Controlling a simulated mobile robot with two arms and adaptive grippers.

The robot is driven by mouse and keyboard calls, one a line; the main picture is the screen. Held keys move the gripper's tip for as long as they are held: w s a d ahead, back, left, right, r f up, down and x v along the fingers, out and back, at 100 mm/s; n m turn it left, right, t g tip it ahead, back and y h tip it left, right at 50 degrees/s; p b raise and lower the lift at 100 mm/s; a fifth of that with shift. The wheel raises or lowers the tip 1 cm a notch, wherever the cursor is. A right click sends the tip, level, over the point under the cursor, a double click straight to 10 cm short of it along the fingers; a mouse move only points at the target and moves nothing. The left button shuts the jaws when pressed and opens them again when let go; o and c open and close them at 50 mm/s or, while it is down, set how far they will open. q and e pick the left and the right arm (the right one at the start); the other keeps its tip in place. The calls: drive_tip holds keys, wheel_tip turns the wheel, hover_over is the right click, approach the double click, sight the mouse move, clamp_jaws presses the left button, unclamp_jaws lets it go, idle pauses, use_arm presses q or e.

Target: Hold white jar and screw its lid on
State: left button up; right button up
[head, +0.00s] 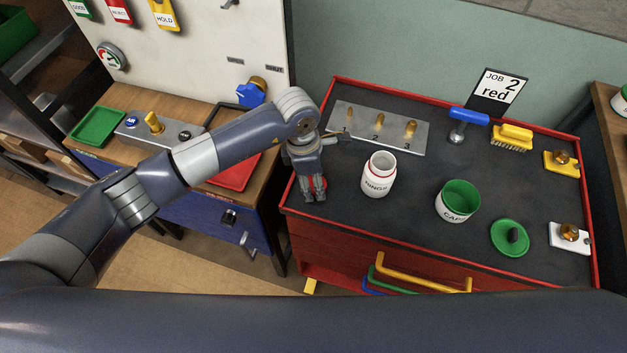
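The white jar (376,180), lettered "RINGS" with a red line near its neck, stands upright and open on the dark top of the red cabinet. My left gripper (314,196) points down at the cabinet's left edge, left of the jar and apart from it. A small red piece (323,183), perhaps the jar's lid, shows at its fingertips. The fingers hide most of it, and I cannot tell whether they are shut on it. My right gripper is not in view.
Behind are a metal plate with pegs (376,130), a blue-handled tool (468,118) and a yellow brush (512,136). The cabinet top has a raised red rim (450,260).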

use_arm(q)
drive_tip(key=shift+r+b, duration=0.45)
drive_tip(key=shift+r, duration=0.15)
wheel_tip(320, 180, up, 2)
drive_tip(key=shift+r+b, duration=0.15)
drive_tip(key=shift+b, duration=0.55)
drive_tip(key=s+d+b, duration=0.2)
drive_tip(key=s+d, duration=0.1)
drive_tip(key=s, duration=0.4)
drive_tip(key=s+d+r+b, duration=0.1)
drive_tip(key=s+d+b, duration=0.1)
drive_tip(key=s, duration=0.6)
drive_tip(key=shift+d+r, duration=0.25)
drive_tip(key=shift+d, duration=0.25)
drive_tip(key=shift+w, duration=0.1)
